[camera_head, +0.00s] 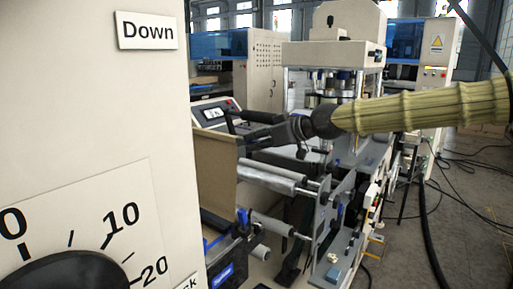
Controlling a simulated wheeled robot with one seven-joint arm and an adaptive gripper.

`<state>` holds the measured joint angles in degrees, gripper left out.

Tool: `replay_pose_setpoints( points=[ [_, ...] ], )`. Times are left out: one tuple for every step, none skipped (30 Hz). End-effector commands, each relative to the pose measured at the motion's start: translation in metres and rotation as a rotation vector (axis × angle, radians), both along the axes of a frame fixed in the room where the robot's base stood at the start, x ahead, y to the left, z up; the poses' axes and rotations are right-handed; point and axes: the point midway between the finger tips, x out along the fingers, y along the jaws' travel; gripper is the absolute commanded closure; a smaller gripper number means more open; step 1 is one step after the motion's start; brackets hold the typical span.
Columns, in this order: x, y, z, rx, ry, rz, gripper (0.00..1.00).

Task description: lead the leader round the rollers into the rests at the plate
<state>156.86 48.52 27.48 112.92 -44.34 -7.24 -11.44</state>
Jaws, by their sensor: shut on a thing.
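My gripper (241,128) reaches in from the right, with its dark fingers at the upper right edge of a brown kraft sheet, the leader (215,172). It is shut on the leader there; the exact grip is small and dark. The sheet hangs down below the gripper, left of the rollers, and its left part is hidden behind the pale panel. A silver roller (268,178) lies below and right of the gripper. A lower roller (272,224) sits beneath it. Both meet a grey upright plate (333,218) on the right. I cannot make out the rests.
A pale panel (150,85) with a dial and a "Down" label fills the near left and blocks the view. A small control screen (213,113) stands behind the leader. A machine (332,55) rises at the back. Black cables (430,235) run along the right floor.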

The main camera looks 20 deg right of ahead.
Motion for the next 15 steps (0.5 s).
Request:
replay_pose_setpoints(
  points=[
    [0.0, 0.0, -0.007, 0.0, 0.0, 0.0, 1.0],
    [0.0, 0.0, -0.01, 0.001, 0.001, 0.0, 1.0],
    [0.0, 0.0, -0.013, 0.001, 0.0, 0.0, 1.0],
    [0.0, 0.0, -0.015, 0.001, 0.0, 0.0, 1.0],
    [0.0, 0.0, -0.018, 0.001, 0.0, 0.0, 1.0],
    [0.0, 0.0, -0.021, 0.001, 0.0, 0.0, 1.0],
    [0.0, 0.0, -0.024, 0.001, 0.001, 0.0, 1.0],
    [0.0, 0.0, -0.026, 0.001, 0.001, 0.0, 1.0],
    [0.0, 0.0, -0.03, 0.001, 0.001, 0.0, 1.0],
    [0.0, 0.0, -0.032, 0.001, 0.001, 0.0, 1.0],
    [0.0, 0.0, -0.035, 0.0, 0.0, 0.0, 1.0],
    [0.0, 0.0, -0.038, 0.0, 0.0, 0.0, 1.0],
    [0.0, 0.0, -0.041, 0.0, 0.0, 0.0, 1.0],
    [0.0, 0.0, -0.043, 0.0, 0.0, 0.0, 1.0],
    [0.0, 0.0, -0.046, 0.0, 0.0, 0.0, 1.0]
  ],
)
